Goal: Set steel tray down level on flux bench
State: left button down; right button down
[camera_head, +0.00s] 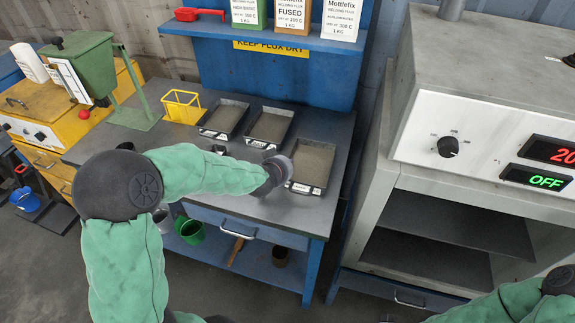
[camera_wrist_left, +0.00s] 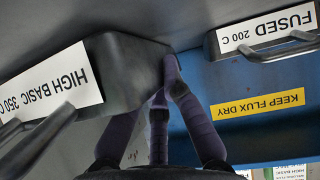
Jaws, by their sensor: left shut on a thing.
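Three dark steel trays filled with grey granules are on the flux bench (camera_head: 250,197). The left tray (camera_head: 212,134) and middle tray (camera_head: 285,115) sit toward the back, and the right tray (camera_head: 308,190) is nearest the bench's right side. My left gripper (camera_head: 284,167) is at the left wall of the right tray and shut on it. The left wrist view shows the fingers (camera_wrist_left: 168,82) against a dark tray wall beside a "HIGH BASIC 350" label (camera_wrist_left: 50,83). The right tray looks about level; I cannot tell whether its underside touches the bench. My right gripper is out of view.
A yellow wire basket (camera_head: 182,106) and a green hopper (camera_head: 85,70) stand on the left. A blue shelf (camera_head: 290,38) with flux boxes is behind. A grey oven (camera_head: 480,120) stands close on the right. The front left of the bench lies under my arm.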

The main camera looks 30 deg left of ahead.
pick_arm(q)
jog(key=shift+f, duration=0.1)
jog(key=c, duration=1.4)
grip_release()
jog(key=shift+f, duration=0.1)
jog(key=shift+s+r, duration=0.25)
jog(key=shift+r, duration=0.15)
jog(key=p+v, duration=0.4)
jog(key=v, duration=0.7)
jog(key=shift+s+p, duration=0.25)
jog(key=shift+p, duration=0.05)
